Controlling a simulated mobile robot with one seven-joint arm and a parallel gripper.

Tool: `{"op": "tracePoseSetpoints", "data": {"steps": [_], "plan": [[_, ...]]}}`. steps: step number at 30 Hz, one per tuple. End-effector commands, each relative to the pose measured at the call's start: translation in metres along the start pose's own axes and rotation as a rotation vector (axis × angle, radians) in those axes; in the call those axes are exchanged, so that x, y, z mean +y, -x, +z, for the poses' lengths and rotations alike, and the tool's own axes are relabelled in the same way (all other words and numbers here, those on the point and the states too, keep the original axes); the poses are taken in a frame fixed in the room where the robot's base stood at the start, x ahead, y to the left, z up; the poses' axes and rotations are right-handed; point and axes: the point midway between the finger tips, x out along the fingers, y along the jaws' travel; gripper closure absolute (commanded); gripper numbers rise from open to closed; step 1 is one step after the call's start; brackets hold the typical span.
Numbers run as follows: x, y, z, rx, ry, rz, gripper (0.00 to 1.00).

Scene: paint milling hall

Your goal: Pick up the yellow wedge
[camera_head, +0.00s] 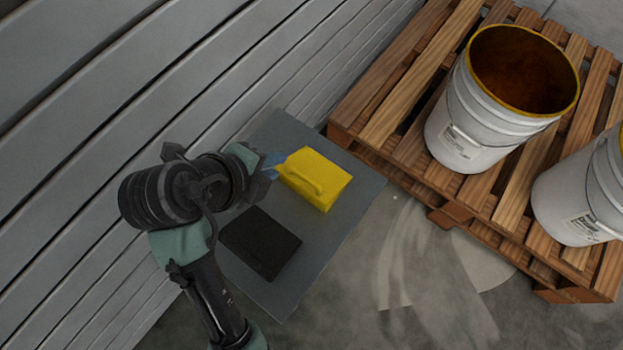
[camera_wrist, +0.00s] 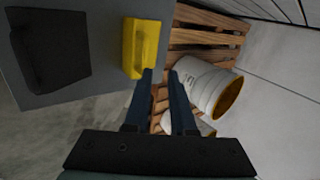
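The yellow wedge (camera_head: 322,178) lies on a grey mat (camera_head: 355,205) on the floor beside the slatted wall, with a raised ridge on its top. My gripper (camera_head: 273,165) is at the wedge's left edge in the head view. In the wrist view the wedge (camera_wrist: 141,44) is ahead, left of centre, and one finger overlaps its near end. The gripper (camera_wrist: 160,74) is open there, with an empty gap between its two dark blue fingers. I cannot tell whether a finger touches the wedge.
A black wedge-like block (camera_head: 262,243) lies on the same mat, close to my arm. A wooden pallet (camera_head: 395,118) with white buckets (camera_head: 460,145) stands to the right. The slatted wall (camera_head: 150,90) bounds the left side. Bare floor (camera_head: 365,290) is clear at lower right.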

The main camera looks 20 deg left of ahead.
Motion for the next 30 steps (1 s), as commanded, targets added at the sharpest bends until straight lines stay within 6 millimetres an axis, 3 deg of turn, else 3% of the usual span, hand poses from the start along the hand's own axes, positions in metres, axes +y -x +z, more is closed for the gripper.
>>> {"op": "tracePoseSetpoints", "data": {"steps": [1,6,15,23,30], "plan": [[0.014,-0.007,-0.002,0.019,-0.026,0.02,0.77],[0.028,-0.021,-0.008,0.052,-0.07,0.043,0.77],[0.029,-0.074,-0.01,0.051,-0.071,0.042,0.77],[0.029,-0.09,-0.011,0.047,-0.07,0.041,0.77],[0.03,-0.123,-0.017,0.049,-0.071,0.041,0.77]]}}
